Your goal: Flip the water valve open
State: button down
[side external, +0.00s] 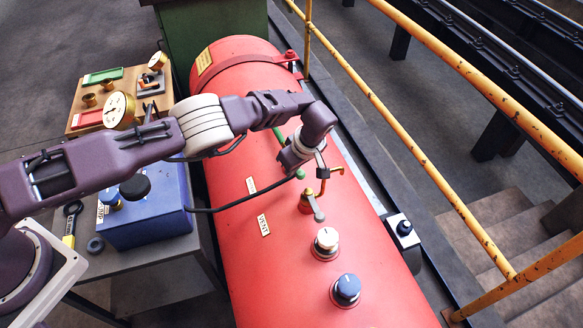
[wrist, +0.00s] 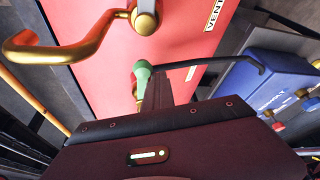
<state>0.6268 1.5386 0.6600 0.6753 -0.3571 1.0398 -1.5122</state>
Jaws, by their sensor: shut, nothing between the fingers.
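A green-topped fitting (side external: 300,174) is on the red boiler (side external: 235,235), where a dark hose meets it; it appears to be part of the water valve, but its lever is not clear. It also shows in the wrist view (wrist: 142,72). More green (side external: 279,136) shows behind my wrist. My gripper (side external: 321,171) is low over the boiler, close to this fitting. In the wrist view its fingers (wrist: 157,88) are together and empty, beside the green part; contact cannot be told.
White (side external: 326,240) and blue (side external: 346,288) knobs stand nearer. A blue box (side external: 150,222) is left, yellow railings (side external: 400,150) right.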

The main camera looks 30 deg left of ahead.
jog(key=shift+w+d+r, duration=0.15)
jog(key=shift+d, duration=0.4)
jog(key=s+a+r, duration=0.1)
jog(key=s+a, duration=0.1)
jog(key=a, duration=0.2)
notch_tip(320, 180, up, 9)
jog(key=w+d, duration=0.1)
jog(key=d, duration=0.1)
jog(key=shift+w+d, duration=0.2)
jog(key=shift+d, duration=0.1)
